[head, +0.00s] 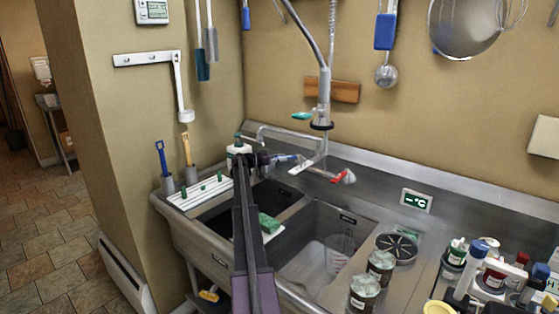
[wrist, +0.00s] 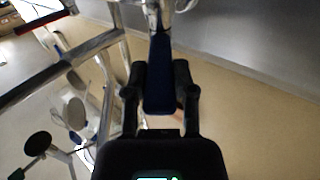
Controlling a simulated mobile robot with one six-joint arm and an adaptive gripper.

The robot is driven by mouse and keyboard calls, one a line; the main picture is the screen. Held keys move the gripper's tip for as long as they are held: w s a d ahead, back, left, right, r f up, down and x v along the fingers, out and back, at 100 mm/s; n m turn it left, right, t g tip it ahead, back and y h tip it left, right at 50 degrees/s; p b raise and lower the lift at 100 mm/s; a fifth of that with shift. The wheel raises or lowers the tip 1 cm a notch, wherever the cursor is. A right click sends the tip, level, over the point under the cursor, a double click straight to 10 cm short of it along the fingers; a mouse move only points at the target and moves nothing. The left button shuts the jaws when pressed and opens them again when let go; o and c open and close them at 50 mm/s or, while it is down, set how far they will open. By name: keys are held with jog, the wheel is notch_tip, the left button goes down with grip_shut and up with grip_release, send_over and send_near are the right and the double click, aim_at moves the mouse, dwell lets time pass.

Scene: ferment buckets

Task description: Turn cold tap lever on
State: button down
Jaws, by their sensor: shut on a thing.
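The cold tap lever is blue; in the head view its tip (head: 287,157) shows just right of my gripper (head: 262,159), at the left of the tap body. In the wrist view the blue lever (wrist: 158,88) lies between the two dark fingers of my gripper (wrist: 159,75), which is shut on it. The lever's far end joins a chrome part at the top of that view. The red lever (head: 339,178) sits on the right side of the tap. The part of the blue lever inside my gripper is hidden in the head view.
Below the tap is a steel double sink (head: 328,222) with a green sponge (head: 269,223) at its divider. My arm crosses over the basins. Jars (head: 364,294) and several bottles crowd the right counter. A spray hose (head: 324,90) hangs above the tap.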

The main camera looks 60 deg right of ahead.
jog(key=shift+w+a, duration=0.1)
jog(key=shift+w, duration=0.1)
jog(key=shift+c, duration=2.2)
grip_release()
jog(key=shift+s, duration=0.1)
jog(key=v, duration=1.2)
